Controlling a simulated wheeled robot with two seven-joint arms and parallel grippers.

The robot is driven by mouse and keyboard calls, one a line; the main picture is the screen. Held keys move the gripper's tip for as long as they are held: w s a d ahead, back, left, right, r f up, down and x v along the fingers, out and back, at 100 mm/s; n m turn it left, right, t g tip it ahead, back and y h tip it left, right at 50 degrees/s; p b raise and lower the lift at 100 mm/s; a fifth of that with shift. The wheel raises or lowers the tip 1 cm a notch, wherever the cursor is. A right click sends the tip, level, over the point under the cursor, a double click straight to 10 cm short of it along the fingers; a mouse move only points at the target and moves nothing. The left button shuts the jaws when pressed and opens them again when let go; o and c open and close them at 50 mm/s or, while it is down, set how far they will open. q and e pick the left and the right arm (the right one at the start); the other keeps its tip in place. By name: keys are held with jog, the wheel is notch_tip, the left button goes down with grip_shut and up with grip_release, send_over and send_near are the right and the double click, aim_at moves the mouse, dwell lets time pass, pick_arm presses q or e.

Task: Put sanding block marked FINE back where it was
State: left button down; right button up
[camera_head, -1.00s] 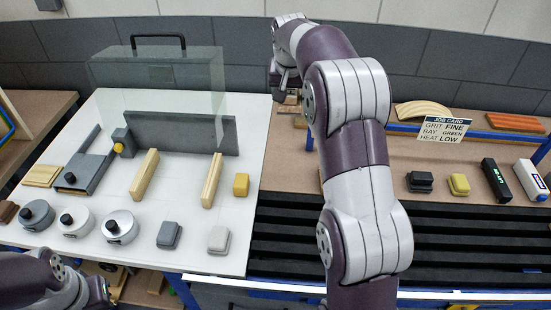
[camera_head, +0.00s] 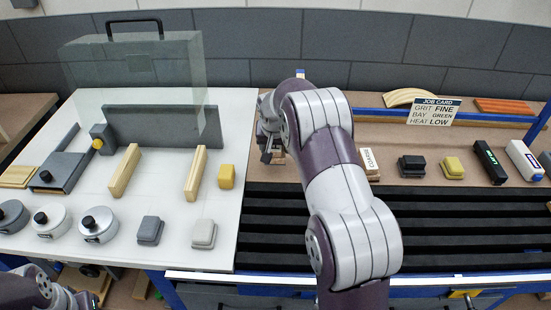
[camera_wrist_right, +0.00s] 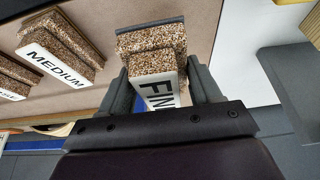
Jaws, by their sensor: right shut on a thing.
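The sanding block marked FINE (camera_wrist_right: 160,88) is gritty and brown with a white label. It sits between the fingers of my right gripper (camera_wrist_right: 163,84) in the right wrist view, and the gripper is shut on it. In the head view my right gripper (camera_head: 269,150) is over the left part of the brown bench top, and its arm hides most of the block. The block marked MEDIUM (camera_wrist_right: 60,58) lies to the left in the wrist view. I cannot tell whether the FINE block touches the bench.
A block marked COARSE (camera_head: 369,161) lies right of my right arm. A job card (camera_head: 434,110) reads FINE, GREEN, LOW. A white board (camera_head: 215,262) with wood strips and pucks is on the left. Black slats (camera_head: 450,228) run along the front.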

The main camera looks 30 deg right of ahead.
aim_at(275, 168)
notch_tip(275, 168, down, 4)
jog(key=shift+s+f, duration=0.1)
jog(key=shift+f, duration=0.5)
jog(key=shift+f, duration=0.1)
jog(key=o, duration=1.1)
